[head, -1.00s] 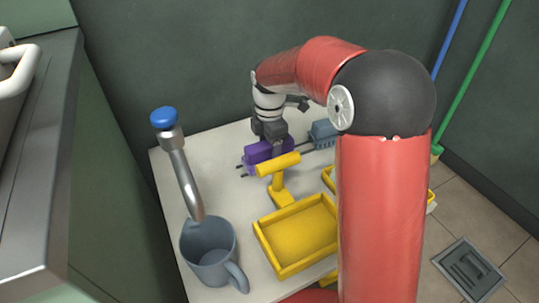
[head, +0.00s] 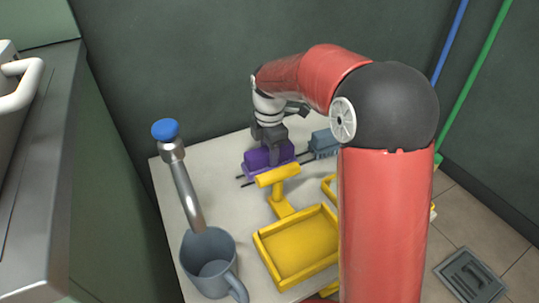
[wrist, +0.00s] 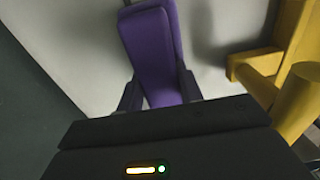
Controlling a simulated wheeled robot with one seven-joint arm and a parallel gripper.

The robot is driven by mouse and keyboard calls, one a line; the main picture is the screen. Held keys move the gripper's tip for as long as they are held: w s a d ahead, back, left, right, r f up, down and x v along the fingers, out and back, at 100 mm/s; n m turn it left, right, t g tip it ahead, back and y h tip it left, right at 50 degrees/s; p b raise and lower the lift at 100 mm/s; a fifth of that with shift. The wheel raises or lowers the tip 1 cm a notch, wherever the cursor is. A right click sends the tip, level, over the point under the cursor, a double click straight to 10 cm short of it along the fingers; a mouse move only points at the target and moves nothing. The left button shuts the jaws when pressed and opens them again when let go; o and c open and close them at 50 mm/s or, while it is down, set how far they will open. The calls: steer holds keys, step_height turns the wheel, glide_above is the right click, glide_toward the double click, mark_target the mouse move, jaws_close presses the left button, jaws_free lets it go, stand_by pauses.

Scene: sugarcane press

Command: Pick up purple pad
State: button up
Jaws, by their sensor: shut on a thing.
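The purple pad (head: 257,160) is a block at the back of the white table, with thin dark rods at its side. It also shows in the wrist view (wrist: 155,50), where it lies lengthwise between the two dark fingers. My gripper (head: 272,150) points down on the pad and is shut on it; in the wrist view the fingers (wrist: 160,92) press on both its sides. I cannot tell whether the pad is clear of the table. The fingertips are partly hidden in the head view.
A yellow T-shaped stand (head: 280,178) is close in front of the pad. A yellow tray (head: 262,247), a grey mug (head: 188,262) and a blue-capped metal tap (head: 178,165) are nearer. A blue-grey block (head: 322,143) is right of the pad. A dark wall stands behind.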

step_height(320, 180, up, 18)
steer(key=p, duration=0.4)
steer(key=shift+r, duration=0.25)
steer(key=o, duration=0.5)
steer(key=c, duration=0.3)
